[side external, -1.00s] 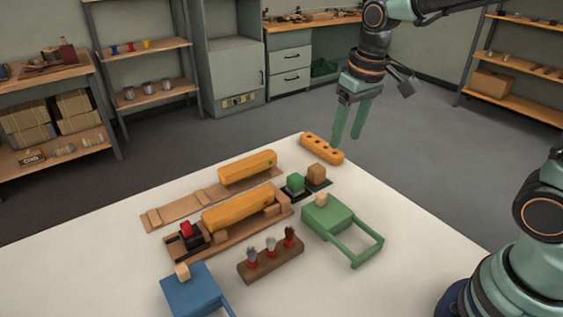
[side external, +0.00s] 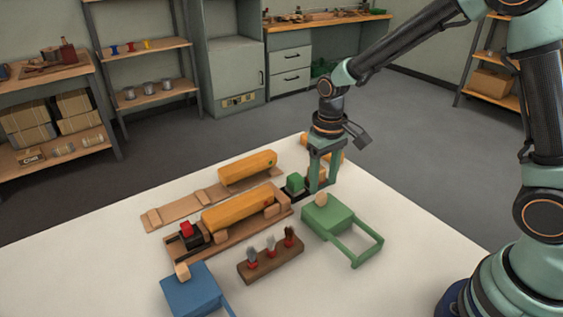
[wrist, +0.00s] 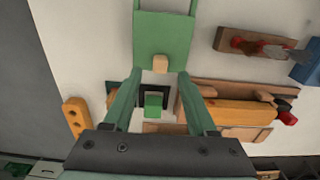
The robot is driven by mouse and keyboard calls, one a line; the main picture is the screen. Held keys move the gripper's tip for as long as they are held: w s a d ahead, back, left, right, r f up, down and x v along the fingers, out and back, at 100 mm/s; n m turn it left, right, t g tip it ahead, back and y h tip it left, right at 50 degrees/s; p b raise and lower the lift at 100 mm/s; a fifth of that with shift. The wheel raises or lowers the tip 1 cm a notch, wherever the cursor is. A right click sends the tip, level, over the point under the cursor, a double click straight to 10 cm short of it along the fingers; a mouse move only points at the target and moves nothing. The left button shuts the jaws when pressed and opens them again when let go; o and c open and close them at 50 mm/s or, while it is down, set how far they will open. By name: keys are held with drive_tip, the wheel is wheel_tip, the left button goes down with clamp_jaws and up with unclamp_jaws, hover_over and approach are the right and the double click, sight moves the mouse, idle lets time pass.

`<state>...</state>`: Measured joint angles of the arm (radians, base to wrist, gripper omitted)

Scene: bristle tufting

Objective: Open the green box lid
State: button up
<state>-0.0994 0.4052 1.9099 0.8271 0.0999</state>
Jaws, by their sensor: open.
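The green box (side external: 328,216) stands on the white table with its flat green lid shut and a small wooden knob (side external: 321,199) on top. A green open frame extends from its near right side. In the wrist view the box (wrist: 165,35) is at the top and the knob (wrist: 160,64) lies between and just past my fingertips. My gripper (side external: 321,186) is open, pointing down, behind the knob and apart from it in the side view. Its fingers (wrist: 160,76) frame a small green cube (wrist: 153,101) in the wrist view.
The green cube (side external: 295,183) and a mostly hidden brown block are close to my fingers. A brown rack (side external: 270,259) with several brushes, a blue box (side external: 190,292) and a wooden fixture with an orange bar (side external: 238,208) stand left. White table is clear at right.

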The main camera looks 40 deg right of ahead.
sight(322, 194)
drive_tip(key=shift+f, duration=1.7)
clamp_jaws()
